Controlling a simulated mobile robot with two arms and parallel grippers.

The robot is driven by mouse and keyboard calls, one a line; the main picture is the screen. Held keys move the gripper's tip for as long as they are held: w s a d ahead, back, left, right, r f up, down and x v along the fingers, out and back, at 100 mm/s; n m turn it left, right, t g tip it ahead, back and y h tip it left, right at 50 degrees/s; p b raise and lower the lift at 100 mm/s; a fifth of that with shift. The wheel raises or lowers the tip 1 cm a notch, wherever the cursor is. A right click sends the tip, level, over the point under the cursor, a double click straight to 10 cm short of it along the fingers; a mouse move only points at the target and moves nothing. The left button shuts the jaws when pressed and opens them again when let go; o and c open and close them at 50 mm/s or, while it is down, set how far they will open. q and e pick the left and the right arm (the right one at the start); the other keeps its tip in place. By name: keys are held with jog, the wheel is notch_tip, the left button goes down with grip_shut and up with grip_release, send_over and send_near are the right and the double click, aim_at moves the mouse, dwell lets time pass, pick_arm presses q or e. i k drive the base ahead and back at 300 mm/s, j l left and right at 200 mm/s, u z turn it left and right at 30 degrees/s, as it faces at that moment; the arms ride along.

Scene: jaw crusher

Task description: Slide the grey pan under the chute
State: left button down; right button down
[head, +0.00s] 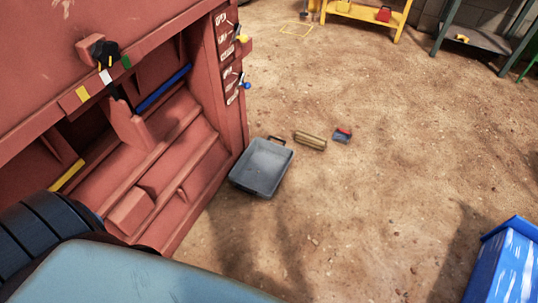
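The grey pan (262,168) is a shallow rectangular tray with a dark handle at its far end. It lies flat on the dirt floor just right of the red crusher (150,160), close to its lower right corner. It looks empty. The crusher's open side shows sloped red plates and ledges inside; I cannot tell which part is the chute. The pan is outside this opening. Neither of my grippers is in view.
A tan cylinder (310,140) and a small red-and-blue object (342,135) lie beyond the pan. A blue container (508,265) stands at the lower right. A yellow bench (365,14) and green-framed table (480,38) stand at the back. Open dirt lies right of the pan.

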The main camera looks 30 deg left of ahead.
aim_at(271, 159)
jog(key=i, duration=2.4)
jog(key=i+u, duration=0.2)
jog(key=u, duration=0.2)
jog(key=i+l+u, duration=0.1)
jog(key=u, duration=0.3)
jog(key=i+l+u, duration=0.2)
jog(key=u, duration=0.2)
jog(key=i+l+u, duration=0.2)
jog(key=u, duration=0.2)
jog(key=i, duration=0.05)
